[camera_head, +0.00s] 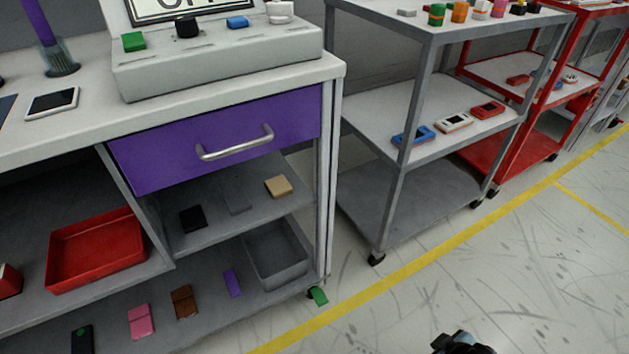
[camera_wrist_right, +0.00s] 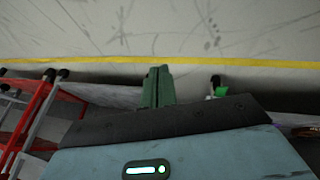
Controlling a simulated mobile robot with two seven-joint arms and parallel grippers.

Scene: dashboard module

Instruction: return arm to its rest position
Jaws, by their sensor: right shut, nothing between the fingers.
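My right gripper (camera_head: 462,345) shows only in part at the bottom edge of the head view, over the open floor to the right of the workbench. In the right wrist view its two greenish fingers (camera_wrist_right: 157,86) are together, with nothing between them. It is apart from the furniture in the head view. My left gripper is in neither view.
A workbench (camera_head: 221,90) with a shut purple drawer (camera_head: 165,150) stands at left. A grey cart (camera_head: 372,108) and red cart (camera_head: 545,132) stand behind. A small green object (camera_head: 318,295) lies by the bench's foot. Floor beyond the yellow line (camera_head: 400,266) is clear.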

